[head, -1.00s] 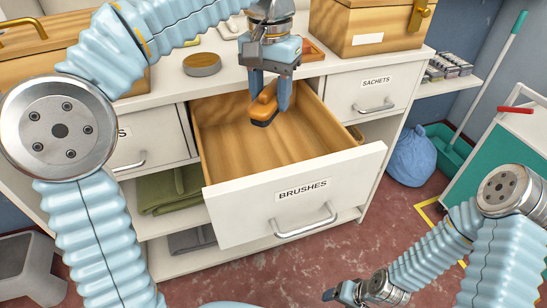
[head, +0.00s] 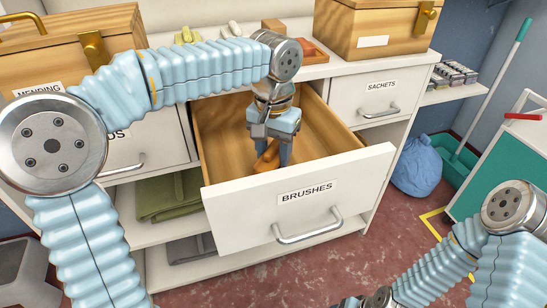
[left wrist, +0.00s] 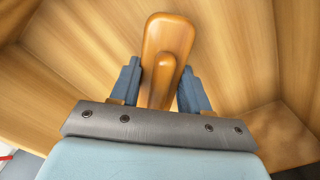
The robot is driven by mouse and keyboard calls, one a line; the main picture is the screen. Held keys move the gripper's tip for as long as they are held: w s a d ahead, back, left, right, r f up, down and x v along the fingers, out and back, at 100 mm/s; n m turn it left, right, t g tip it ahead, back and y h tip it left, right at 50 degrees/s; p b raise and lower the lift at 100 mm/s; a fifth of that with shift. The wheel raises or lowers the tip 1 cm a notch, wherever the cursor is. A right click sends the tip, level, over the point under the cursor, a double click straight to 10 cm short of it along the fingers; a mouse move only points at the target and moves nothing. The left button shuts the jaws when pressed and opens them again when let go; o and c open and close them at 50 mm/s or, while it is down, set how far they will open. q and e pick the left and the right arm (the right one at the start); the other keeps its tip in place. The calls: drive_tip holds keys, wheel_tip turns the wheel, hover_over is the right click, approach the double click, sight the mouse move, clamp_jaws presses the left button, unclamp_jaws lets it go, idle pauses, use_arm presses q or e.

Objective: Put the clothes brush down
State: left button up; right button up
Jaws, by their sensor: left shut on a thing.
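The clothes brush (head: 268,158) has an orange-brown wooden back and handle. In the left wrist view its back (left wrist: 168,37) faces the camera, and its raised grip sits between the two blue fingers. My left gripper (head: 272,155) is shut on the brush and points down inside the open drawer labelled BRUSHES (head: 297,197). The brush is low in the drawer, close to its wooden floor (left wrist: 230,50). I cannot tell whether its underside touches the floor. My right gripper is not clearly visible; only part of the right arm shows at the bottom right.
The drawer's white front and wooden walls surround my left gripper. A closed drawer labelled SACHETS (head: 378,96) is to the right. A blue bag (head: 416,165) lies on the floor at the right.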

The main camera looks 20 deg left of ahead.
sight(274, 146)
use_arm(q)
drive_tip(key=shift+f, duration=0.8)
drive_tip(key=shift+f, duration=0.15)
drive_tip(key=o, duration=1.2)
wheel_tip(274, 146, up, 12)
drive_tip(key=shift+r+p, duration=0.2)
drive_tip(key=shift+p, duration=0.85)
